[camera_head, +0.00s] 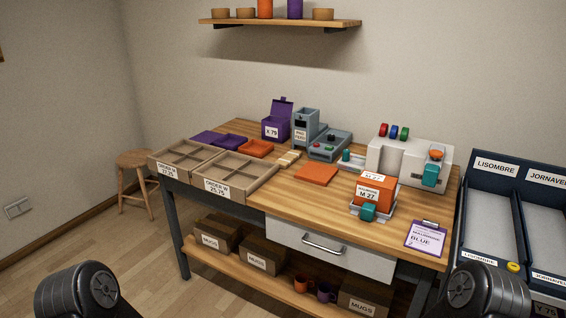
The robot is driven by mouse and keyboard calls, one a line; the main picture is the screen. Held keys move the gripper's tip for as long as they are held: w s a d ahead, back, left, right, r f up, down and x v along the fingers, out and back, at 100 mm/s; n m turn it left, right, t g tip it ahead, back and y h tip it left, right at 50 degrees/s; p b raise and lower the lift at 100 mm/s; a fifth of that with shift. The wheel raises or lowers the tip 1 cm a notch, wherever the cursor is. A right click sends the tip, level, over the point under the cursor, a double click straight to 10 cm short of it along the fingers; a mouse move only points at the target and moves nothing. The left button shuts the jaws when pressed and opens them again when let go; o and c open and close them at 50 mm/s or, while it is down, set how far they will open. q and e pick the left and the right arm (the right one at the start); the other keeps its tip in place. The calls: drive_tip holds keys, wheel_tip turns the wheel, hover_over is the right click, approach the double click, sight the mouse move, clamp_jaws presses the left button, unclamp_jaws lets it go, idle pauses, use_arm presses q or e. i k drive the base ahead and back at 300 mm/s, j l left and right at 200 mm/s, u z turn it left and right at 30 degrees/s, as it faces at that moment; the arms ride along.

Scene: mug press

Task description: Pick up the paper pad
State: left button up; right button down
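Several small cream-coloured flat pieces (288,159) lie on the wooden workbench (250,205) near its middle. They may be the paper pad, but they are too small to tell for sure. Behind them stands a grey upright dispenser (305,124) with a small white label whose text is hard to read; its inside is hidden. A clipboard (425,238) with a printed sheet lies at the bench's right front corner. Neither gripper shows; only dark rounded parts of my two arms appear at the bottom corners, well short of the bench.
Divided cardboard trays (232,172) line the bench's left front. An orange flat sheet (316,174), an orange box (376,188) labelled M 27 and a white press machine (408,158) stand to the right. A dark sorting rack (492,210) borders the bench's right.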

sight(284, 162)
drive_tip(key=i+j, duration=1)
drive_tip(key=z, duration=1.65)
